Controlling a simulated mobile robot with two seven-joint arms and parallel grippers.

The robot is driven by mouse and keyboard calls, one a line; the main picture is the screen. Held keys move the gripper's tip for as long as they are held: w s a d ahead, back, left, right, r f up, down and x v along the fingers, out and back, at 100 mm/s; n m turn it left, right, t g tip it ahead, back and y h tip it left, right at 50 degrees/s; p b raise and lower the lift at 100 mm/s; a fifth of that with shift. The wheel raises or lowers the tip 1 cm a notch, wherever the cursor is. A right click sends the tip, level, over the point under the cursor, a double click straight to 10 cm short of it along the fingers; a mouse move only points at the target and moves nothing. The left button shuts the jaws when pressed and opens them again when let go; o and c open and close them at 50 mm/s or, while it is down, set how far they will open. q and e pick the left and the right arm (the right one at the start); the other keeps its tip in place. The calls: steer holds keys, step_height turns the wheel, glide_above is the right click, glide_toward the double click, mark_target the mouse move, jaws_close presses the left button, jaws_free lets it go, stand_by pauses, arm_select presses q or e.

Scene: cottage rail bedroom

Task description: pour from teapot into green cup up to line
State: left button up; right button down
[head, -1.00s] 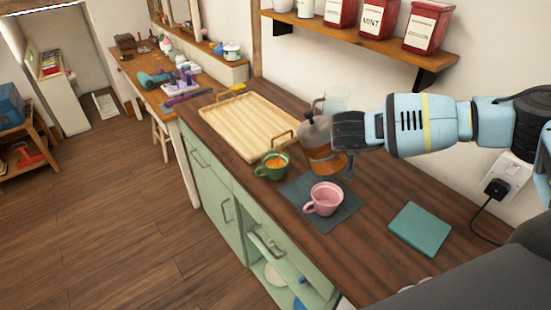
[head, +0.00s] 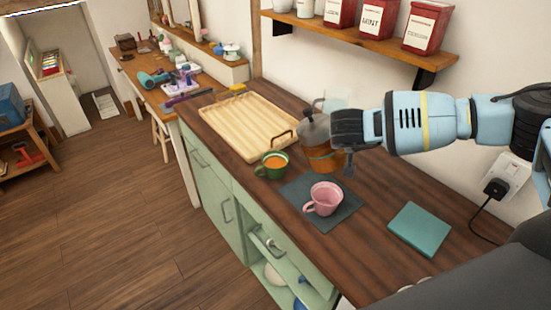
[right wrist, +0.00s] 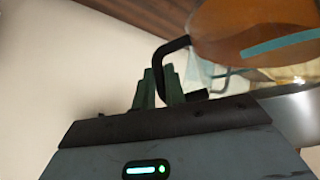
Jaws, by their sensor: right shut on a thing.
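The glass teapot (head: 322,160) has a grey lid, amber liquid and a teal band. My right gripper (head: 345,135) is shut on its dark handle, which shows between the fingers (right wrist: 168,85) in the right wrist view. The teapot (right wrist: 255,30) also shows there. It is close behind and to the right of the green cup (head: 262,172); I cannot tell whether its base touches the counter. The green cup stands upright and holds orange liquid. No line on the cup can be made out, and no stream is visible. My left gripper is out of view.
A pink cup (head: 325,197) stands on a dark mat (head: 338,218), just in front of the teapot. A wooden tray (head: 245,120) lies behind the green cup. A teal book-like square (head: 419,230) lies at right. A clear glass (head: 337,98) stands behind the teapot.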

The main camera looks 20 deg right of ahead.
steer(key=s+d+f+m+t+y, duration=0.1)
steer(key=d+f+y, duration=0.2)
steer(key=f, duration=0.4)
steer(key=shift+s+d+f, duration=0.15)
steer(key=shift+s+d, duration=0.05)
stand_by(1.7)
steer(key=shift+s+d+f+t+y, duration=0.15)
steer(key=shift+d+f+t+y, duration=0.3)
steer(key=shift+f, duration=0.2)
steer(key=shift+a, duration=0.1)
